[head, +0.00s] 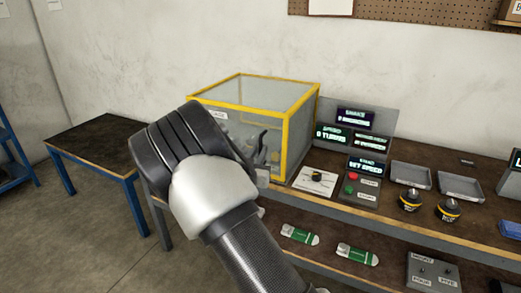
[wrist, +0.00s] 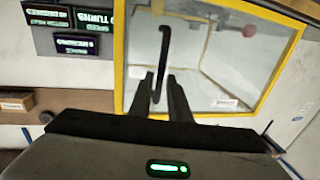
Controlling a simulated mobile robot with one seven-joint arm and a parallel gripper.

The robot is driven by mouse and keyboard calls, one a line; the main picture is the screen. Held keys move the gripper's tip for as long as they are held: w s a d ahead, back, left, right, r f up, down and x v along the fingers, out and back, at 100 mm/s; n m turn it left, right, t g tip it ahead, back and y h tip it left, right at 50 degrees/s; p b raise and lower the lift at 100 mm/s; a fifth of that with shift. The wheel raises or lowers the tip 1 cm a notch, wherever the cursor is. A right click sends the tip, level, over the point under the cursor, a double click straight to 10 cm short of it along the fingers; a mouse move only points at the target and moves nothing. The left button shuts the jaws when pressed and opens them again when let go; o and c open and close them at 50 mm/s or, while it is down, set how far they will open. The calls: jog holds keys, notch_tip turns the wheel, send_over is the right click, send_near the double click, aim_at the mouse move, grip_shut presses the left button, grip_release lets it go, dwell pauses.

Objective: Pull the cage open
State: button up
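The cage (head: 294,130) is a clear box with yellow edges, standing on the workbench, and it looks shut. Its yellow frame (wrist: 120,60) and clear panel also show in the wrist view. A dark, bar-shaped handle (wrist: 163,48) stands out from the panel. My gripper (wrist: 165,82) is open in front of this panel, its two dark fingers apart with the handle's line running between them. I cannot tell whether either finger touches the handle. In the head view my gripper (head: 254,152) is at the cage's front, and my arm hides much of that face.
Lit displays (head: 356,118) and a panel with red and green buttons (head: 363,186) stand right of the cage. A white card with a dark knob (head: 317,178), trays (head: 411,175) and black-yellow pots (head: 410,200) lie on the bench. A low table (head: 98,142) stands left.

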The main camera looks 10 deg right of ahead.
jog(key=shift+x, duration=1.35)
grip_shut()
jog(key=shift+w+a, duration=0.1)
